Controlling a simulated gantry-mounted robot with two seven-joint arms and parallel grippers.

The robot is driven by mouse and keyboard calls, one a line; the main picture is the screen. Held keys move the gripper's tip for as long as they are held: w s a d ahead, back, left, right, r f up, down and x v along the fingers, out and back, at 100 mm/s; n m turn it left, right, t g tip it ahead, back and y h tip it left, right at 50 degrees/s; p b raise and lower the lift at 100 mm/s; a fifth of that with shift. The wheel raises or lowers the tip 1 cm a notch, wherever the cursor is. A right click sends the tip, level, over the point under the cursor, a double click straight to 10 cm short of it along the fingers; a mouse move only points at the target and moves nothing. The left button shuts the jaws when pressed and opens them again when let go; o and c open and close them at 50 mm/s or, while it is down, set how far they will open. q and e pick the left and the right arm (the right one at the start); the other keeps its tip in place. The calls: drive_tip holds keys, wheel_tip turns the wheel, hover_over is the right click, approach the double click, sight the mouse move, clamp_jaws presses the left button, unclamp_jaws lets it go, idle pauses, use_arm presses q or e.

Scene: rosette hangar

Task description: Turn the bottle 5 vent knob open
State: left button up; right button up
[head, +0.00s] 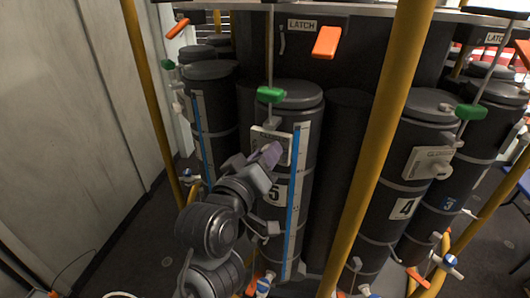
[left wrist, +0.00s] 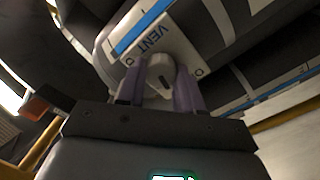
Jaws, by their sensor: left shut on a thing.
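Bottle 5 (head: 297,98) is a dark upright cylinder left of centre in the head view, with a "5" label (head: 275,191) and a blue strip down its front. A pale vent plate (head: 286,136) sits on its upper part. In the left wrist view the plate (left wrist: 181,45) reads "VENT" and carries a pale grey vent knob (left wrist: 160,73). My left gripper (head: 268,157) reaches the plate; its purple fingers (left wrist: 159,88) stand on both sides of the knob and are shut on it. In the head view the gripper hides the knob. My right gripper is not in view.
A green handle (head: 270,95) is above bottle 5 and an orange latch handle (head: 326,42) is higher up. A yellow post (head: 377,145) stands right of bottle 5, another (head: 151,95) left. Bottle 4 (head: 398,170) is at right. Open floor lies at lower left.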

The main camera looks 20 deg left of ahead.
use_arm(q)
drive_tip(key=shift+n, duration=0.7)
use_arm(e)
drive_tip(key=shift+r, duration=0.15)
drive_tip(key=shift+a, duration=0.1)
use_arm(q)
drive_tip(key=o, duration=1)
drive_tip(key=shift+o, duration=0.2)
drive_tip(key=shift+s, duration=0.1)
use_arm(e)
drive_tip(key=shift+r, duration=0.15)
